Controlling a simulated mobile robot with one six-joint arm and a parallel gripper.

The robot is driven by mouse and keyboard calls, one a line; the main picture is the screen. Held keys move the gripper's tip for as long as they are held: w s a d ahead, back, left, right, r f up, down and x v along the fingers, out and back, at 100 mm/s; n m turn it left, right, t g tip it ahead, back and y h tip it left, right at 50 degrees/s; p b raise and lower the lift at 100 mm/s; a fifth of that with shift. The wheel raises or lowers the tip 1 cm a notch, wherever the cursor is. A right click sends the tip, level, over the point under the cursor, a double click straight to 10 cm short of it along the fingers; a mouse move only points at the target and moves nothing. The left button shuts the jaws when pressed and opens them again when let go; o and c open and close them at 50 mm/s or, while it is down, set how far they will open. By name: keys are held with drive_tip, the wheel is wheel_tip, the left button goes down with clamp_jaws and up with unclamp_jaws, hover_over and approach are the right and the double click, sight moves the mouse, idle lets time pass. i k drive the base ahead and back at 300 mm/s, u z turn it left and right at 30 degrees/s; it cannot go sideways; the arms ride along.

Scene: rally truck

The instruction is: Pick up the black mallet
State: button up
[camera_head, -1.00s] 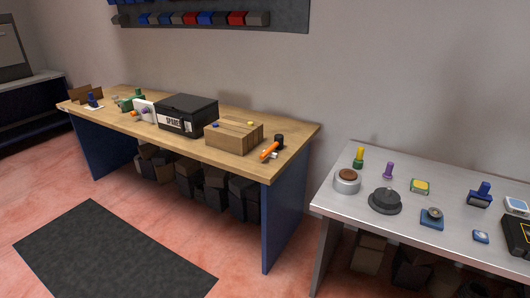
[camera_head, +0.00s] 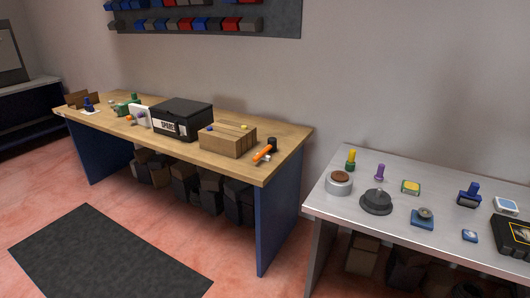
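A mallet with a black head and an orange handle (camera_head: 263,153) lies on the wooden workbench (camera_head: 285,135), near its right end. Its black head (camera_head: 272,144) points toward the back and the handle toward the front. It lies to the right of a wooden crate-like box (camera_head: 227,141), with a small gap between them. My gripper is not in view.
A black case (camera_head: 182,116) and small tools stand farther left on the workbench. A metal table (camera_head: 335,209) at the right holds a dark round base (camera_head: 376,203), stamps and small items. A dark mat (camera_head: 105,255) lies on open red floor.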

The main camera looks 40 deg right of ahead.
sight(272, 147)
drive_tip(key=z, duration=0.05)
drive_tip(key=i, duration=0.95)
drive_tip(key=u, duration=0.05)
